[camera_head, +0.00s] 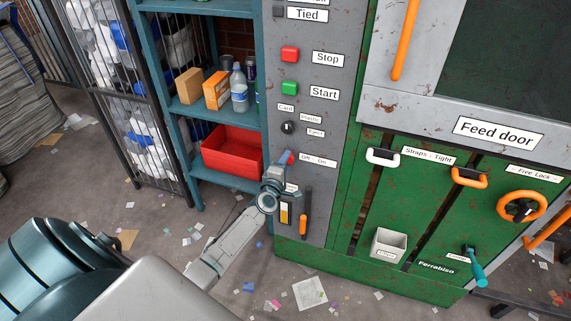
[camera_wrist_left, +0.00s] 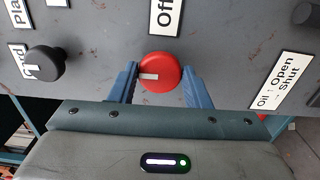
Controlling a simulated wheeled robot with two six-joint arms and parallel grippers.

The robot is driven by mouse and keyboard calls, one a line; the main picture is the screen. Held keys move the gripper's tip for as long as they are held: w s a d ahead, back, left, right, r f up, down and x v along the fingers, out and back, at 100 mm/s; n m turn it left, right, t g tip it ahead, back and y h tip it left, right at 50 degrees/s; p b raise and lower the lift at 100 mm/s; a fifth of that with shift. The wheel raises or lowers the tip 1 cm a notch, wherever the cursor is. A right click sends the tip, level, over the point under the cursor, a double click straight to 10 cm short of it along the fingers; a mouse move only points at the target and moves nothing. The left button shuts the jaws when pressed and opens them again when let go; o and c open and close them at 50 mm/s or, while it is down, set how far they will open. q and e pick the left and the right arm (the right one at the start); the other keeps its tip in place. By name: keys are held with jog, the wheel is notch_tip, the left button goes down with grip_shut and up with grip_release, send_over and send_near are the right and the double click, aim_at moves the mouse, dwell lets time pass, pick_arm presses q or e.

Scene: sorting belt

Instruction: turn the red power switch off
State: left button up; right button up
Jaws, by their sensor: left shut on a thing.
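The red power switch (camera_wrist_left: 160,70) is a round red knob on the grey panel. In the left wrist view, its pale pointer mark lies towards the left, and part of the "Off" label (camera_wrist_left: 165,15) shows above it. My left gripper (camera_wrist_left: 162,88) is shut on the knob, one blue finger on each side. In the head view, my left gripper (camera_head: 281,163) is at the panel beside the "Off - On" label (camera_head: 318,160). The knob (camera_head: 290,157) is mostly hidden there by the gripper. My right gripper is in neither view.
Above on the grey panel are a red Stop button (camera_head: 290,54), a green Start button (camera_head: 289,88) and a black selector knob (camera_head: 289,128). An orange lever (camera_head: 304,212) is just below. Left of the panel, a shelf holds a red bin (camera_head: 230,155).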

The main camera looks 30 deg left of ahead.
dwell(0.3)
pick_arm(q)
jog(key=o, duration=1)
jog(key=p+v, duration=0.1)
jog(key=v, duration=0.9)
jog(key=shift+s, duration=0.4)
